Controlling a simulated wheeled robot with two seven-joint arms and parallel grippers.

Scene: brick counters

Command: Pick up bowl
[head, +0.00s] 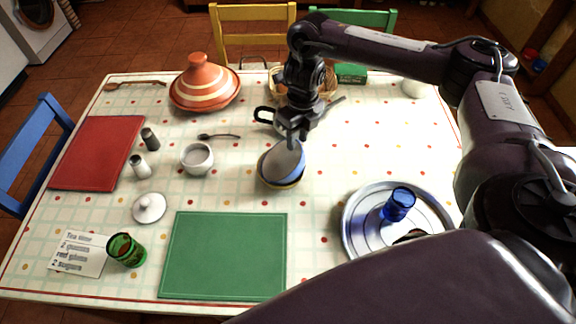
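A blue-grey bowl (285,160) sits tilted over a yellow-rimmed bowl (279,184) near the middle of the table. My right gripper (295,138) points down at the far rim of the blue-grey bowl and overlaps it in the picture. Its fingers are dark and small here, so I cannot tell whether they are closed on the rim. A small white bowl (197,160) stands to the left, apart from the gripper. My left gripper is not in view.
A tagine (204,88) stands at the back left. A blue glass (398,205) is on a round tray (354,228) at right. A green mat (224,255) lies bare in front.

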